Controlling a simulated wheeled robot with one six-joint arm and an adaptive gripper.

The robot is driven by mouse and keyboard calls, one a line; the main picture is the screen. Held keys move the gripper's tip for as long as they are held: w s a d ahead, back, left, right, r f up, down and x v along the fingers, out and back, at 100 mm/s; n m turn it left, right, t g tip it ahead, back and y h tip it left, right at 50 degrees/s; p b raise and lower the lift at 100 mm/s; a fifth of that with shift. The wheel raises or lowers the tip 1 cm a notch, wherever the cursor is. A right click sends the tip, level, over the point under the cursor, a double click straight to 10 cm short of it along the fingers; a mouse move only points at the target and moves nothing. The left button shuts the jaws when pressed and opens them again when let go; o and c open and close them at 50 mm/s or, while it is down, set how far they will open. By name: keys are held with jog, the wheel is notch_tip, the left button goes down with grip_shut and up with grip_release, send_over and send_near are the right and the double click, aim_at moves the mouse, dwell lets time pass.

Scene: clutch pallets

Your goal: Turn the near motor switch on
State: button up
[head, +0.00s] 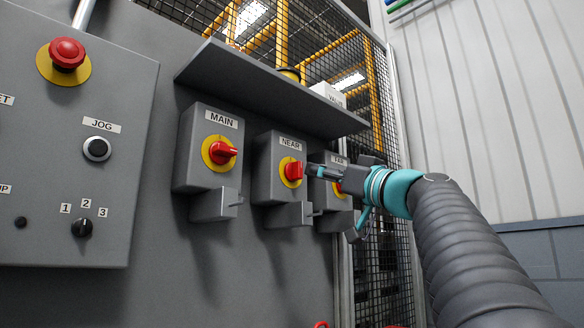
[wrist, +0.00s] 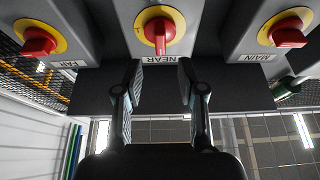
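The near motor switch, a red handle on a yellow disc (head: 292,172), is on a grey box labelled NEAR, between the MAIN and FAR boxes. In the wrist view, which is upside down, the near handle (wrist: 160,36) stands vertical in the picture. My gripper (head: 310,170) is close in front of the NEAR box, coming from the right. In the wrist view my gripper (wrist: 162,82) is open, with its two fingers apart and nothing between them. The near handle lies beyond the fingertips, roughly centred on the gap, and appears untouched.
The MAIN switch (head: 221,152) is left, its handle sideways. The FAR switch (wrist: 38,40) is also sideways and partly hidden behind my gripper in the head view. A grey shelf (head: 270,88) overhangs the boxes. A control panel (head: 75,190) stands at far left; mesh fencing is behind.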

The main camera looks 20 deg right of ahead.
aim_at(301, 167)
jog(key=p+x, duration=0.2)
jog(key=x, duration=0.4)
